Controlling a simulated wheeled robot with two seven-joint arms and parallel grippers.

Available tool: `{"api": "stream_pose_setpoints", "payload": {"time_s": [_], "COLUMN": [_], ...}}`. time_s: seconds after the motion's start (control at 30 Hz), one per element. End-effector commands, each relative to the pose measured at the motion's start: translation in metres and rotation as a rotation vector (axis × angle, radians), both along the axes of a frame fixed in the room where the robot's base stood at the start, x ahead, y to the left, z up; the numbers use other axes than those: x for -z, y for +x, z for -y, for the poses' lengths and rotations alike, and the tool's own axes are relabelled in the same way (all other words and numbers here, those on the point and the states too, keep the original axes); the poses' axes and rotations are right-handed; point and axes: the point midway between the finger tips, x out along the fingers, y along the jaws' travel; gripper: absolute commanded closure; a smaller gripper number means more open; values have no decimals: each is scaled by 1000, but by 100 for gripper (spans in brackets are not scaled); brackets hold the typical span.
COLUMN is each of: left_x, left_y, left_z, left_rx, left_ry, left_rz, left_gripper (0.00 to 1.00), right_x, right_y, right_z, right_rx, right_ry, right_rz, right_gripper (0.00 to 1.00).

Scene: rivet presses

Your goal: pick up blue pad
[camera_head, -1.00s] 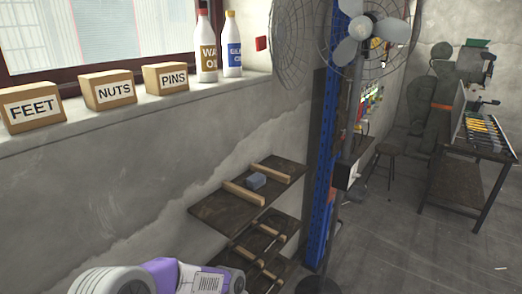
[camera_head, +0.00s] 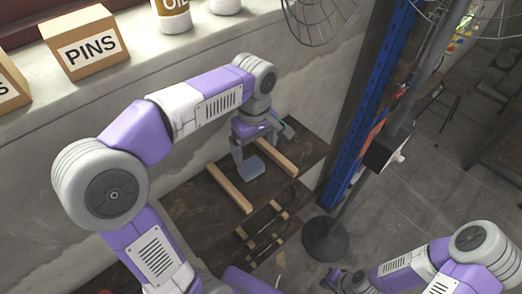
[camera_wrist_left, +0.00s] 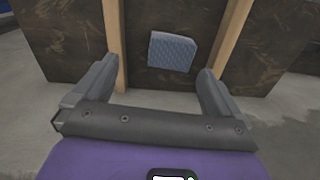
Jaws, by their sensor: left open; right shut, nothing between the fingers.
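The blue pad (camera_head: 251,168) lies on the dark top shelf (camera_head: 190,202), between two wooden strips. In the left wrist view the pad (camera_wrist_left: 172,51) shows its textured blue face, ahead of the fingertips and apart from them. My left gripper (camera_head: 259,155) is above the shelf near the pad, partly covering it in the head view. In the left wrist view its fingers (camera_wrist_left: 160,78) are open with nothing between them. My right gripper (camera_head: 337,281) is low at the bottom of the head view, away from the shelf.
Wooden strips (camera_head: 229,188) and (camera_head: 277,157) flank the pad. Lower shelves carry more strips. A blue post (camera_head: 380,75) and a fan stand (camera_head: 326,238) are right of the shelves. A PINS box (camera_head: 87,43) is on the window sill.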

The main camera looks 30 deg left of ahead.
Motion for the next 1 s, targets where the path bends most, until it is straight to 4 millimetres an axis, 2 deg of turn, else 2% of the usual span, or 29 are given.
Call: {"api": "stream_pose_setpoints", "payload": {"time_s": [0.5,0.77,0.83,1.0], "left_x": [67,70,70,69], "left_y": [-6,-6,-6,-6], "left_z": [-8,-8,-7,-7], "left_rx": [1,0,0,0], "left_ry": [0,0,0,0], "left_rz": [-3,0,0,0], "left_gripper": [1,1,7,33], "right_x": [15,14,14,14], "right_y": [0,0,0,0], "right_z": [0,0,0,0], "right_rx": [0,0,0,0], "right_ry": [0,0,0,0], "right_rz": [0,0,0,0], "right_gripper": [100,100,100,100]}}
